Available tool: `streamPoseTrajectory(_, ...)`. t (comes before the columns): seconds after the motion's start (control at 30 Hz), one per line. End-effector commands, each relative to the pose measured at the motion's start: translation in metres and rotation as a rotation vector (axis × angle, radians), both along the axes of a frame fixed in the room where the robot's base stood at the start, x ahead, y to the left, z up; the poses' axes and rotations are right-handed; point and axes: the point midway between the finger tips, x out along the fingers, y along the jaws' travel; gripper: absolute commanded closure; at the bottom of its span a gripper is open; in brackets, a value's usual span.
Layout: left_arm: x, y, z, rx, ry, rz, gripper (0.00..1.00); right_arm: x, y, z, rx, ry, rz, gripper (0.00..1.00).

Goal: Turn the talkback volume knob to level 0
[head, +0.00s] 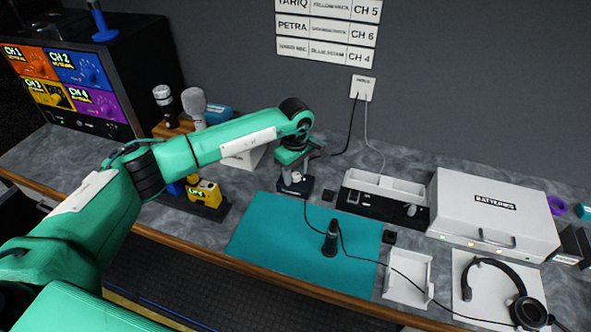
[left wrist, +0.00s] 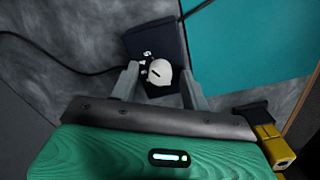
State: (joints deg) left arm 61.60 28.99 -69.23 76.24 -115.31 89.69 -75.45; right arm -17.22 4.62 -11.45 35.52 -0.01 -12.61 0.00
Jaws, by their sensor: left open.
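The talkback knob (left wrist: 159,73) is a white round knob with a short dark mark, on a small dark box (left wrist: 150,38) with white digits along the left of the knob. I cannot read the level it points to. In the head view the box (head: 294,188) stands at the back left corner of the teal mat, partly hidden under my arm. My left gripper (head: 292,168) is above the box, pointing down. In the left wrist view its open fingers (left wrist: 161,82) stand on either side of the knob; contact is not clear. My right gripper is not in view.
A teal mat (head: 270,245) with a black microphone-like stand (head: 330,240) lies right of the box. A yellow device (head: 204,193) is to the left. A black tray (head: 385,206) and white batteries case (head: 490,215) stand right. Cables run near the box.

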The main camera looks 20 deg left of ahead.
Motion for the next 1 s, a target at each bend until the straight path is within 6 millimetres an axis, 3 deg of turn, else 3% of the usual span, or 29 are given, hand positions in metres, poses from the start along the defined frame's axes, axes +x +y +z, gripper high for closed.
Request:
streamPoseTrajectory(0.17, 0.0, 0.0, 0.0, 0.0, 0.0, 0.0, 0.53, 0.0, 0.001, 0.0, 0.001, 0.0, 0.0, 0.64)
streamPoseTrajectory(0.4, 0.0, 0.0, 0.0, 0.0, 0.0, 0.0, 0.98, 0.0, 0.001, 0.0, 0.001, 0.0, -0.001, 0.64)
streamPoseTrajectory(0.77, 0.0, 0.0, -0.001, 0.0, -0.001, 0.049, 0.98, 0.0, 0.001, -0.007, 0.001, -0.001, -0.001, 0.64)
streamPoseTrajectory(1.0, 0.0, 0.0, -0.003, -0.001, -0.001, 0.199, 0.98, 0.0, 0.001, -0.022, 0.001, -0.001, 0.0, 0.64)
